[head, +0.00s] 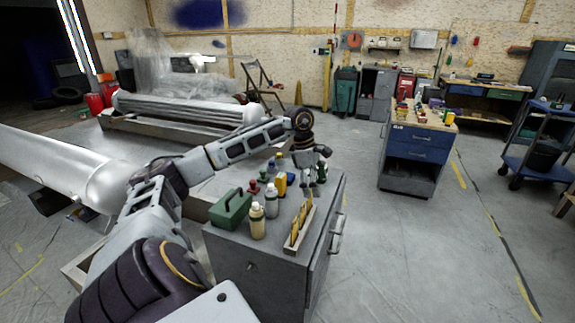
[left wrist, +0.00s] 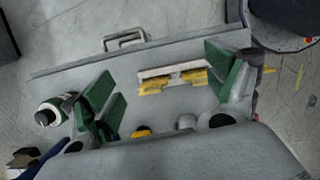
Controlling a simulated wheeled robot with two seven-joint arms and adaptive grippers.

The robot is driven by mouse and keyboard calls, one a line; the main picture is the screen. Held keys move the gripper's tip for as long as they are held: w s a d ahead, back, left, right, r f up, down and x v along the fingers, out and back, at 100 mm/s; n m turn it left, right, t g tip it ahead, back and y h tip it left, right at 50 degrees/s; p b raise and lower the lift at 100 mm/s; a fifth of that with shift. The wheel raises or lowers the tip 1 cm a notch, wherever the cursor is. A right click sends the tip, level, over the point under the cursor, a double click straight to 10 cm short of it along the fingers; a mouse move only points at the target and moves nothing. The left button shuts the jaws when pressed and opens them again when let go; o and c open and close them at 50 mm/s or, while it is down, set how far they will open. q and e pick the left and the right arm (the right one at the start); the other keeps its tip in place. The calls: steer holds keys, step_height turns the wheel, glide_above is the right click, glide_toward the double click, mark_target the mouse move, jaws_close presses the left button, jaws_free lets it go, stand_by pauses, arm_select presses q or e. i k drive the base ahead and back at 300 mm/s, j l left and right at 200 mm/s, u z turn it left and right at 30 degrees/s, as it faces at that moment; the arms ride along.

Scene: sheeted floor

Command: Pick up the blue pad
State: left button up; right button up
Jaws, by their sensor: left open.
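I cannot clearly pick out a blue pad in either view. My left gripper (head: 314,158) hangs over the far right part of the grey cabinet top (head: 296,232). In the left wrist view its two green-padded fingers (left wrist: 164,92) stand wide apart with nothing between them in their grip. Below them on the cabinet top lies a pale rack (left wrist: 168,69) with yellow-handled pieces. A narrow blue shape (left wrist: 45,162) shows at the lower left of the left wrist view, too cut off to identify. My right gripper is out of view.
Several bottles, such as a cream one (head: 257,222) and a yellow one (head: 281,184), and a green box (head: 231,209) crowd the cabinet top. A green bottle (left wrist: 52,110) is near the left finger. A blue-drawered cart (head: 416,147) stands right. Floor between is clear.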

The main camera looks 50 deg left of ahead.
mark_target(290, 177)
steer(key=i+j, duration=0.1)
steer(key=j, duration=0.4)
steer(key=i+j, duration=0.1)
steer(key=j, duration=0.85)
steer(key=i, duration=0.05)
